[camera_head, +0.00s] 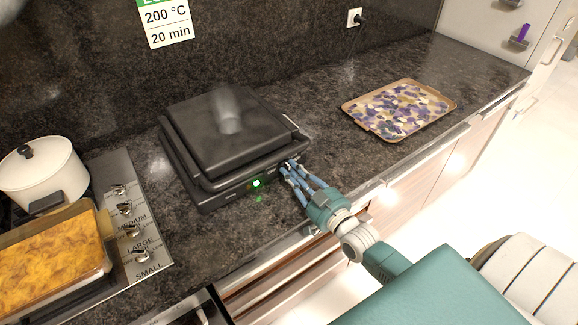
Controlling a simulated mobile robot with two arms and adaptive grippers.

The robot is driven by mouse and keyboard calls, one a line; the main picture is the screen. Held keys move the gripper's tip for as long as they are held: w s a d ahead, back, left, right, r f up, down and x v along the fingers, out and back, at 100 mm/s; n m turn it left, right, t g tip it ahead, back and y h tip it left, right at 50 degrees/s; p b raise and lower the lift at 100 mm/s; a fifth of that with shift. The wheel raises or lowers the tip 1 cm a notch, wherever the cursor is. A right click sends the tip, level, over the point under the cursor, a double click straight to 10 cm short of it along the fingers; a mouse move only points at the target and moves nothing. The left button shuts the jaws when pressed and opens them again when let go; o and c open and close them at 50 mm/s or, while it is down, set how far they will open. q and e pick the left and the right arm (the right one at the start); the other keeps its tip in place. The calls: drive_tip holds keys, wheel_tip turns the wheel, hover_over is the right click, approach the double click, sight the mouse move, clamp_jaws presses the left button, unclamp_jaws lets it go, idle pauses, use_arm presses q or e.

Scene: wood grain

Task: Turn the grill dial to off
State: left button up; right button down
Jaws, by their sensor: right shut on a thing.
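The black grill (215,135) stands on the dark countertop with its lid down. A green light (257,183) glows on its front panel. The grill dial sits at the right end of that front panel, mostly hidden behind my fingers. My right gripper (287,169) reaches in from the lower right. Its blue fingers are closed around the dial at the grill's front right corner. The dial's pointer and markings cannot be made out. My left gripper is not in view.
A patterned tray (399,109) lies on the counter to the right. A stove with knobs (126,209), a white pot (42,172) and a dish of yellow food (50,262) is at left. The wall outlet (354,17) holds a plug. Counter between grill and tray is clear.

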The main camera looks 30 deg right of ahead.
drive_tip(key=shift+a+n, duration=0.3)
drive_tip(key=shift+n, duration=0.6)
drive_tip(key=shift+r+n+p, duration=0.15)
drive_tip(key=shift+n+p, duration=0.3)
drive_tip(key=shift+n, duration=0.15)
drive_tip(key=n, duration=0.2)
drive_tip(key=shift+n+p, duration=0.3)
drive_tip(key=shift+n, duration=0.4)
drive_tip(key=n, duration=0.2)
drive_tip(key=shift+a+n, duration=0.1)
drive_tip(key=shift+n, duration=1.2)
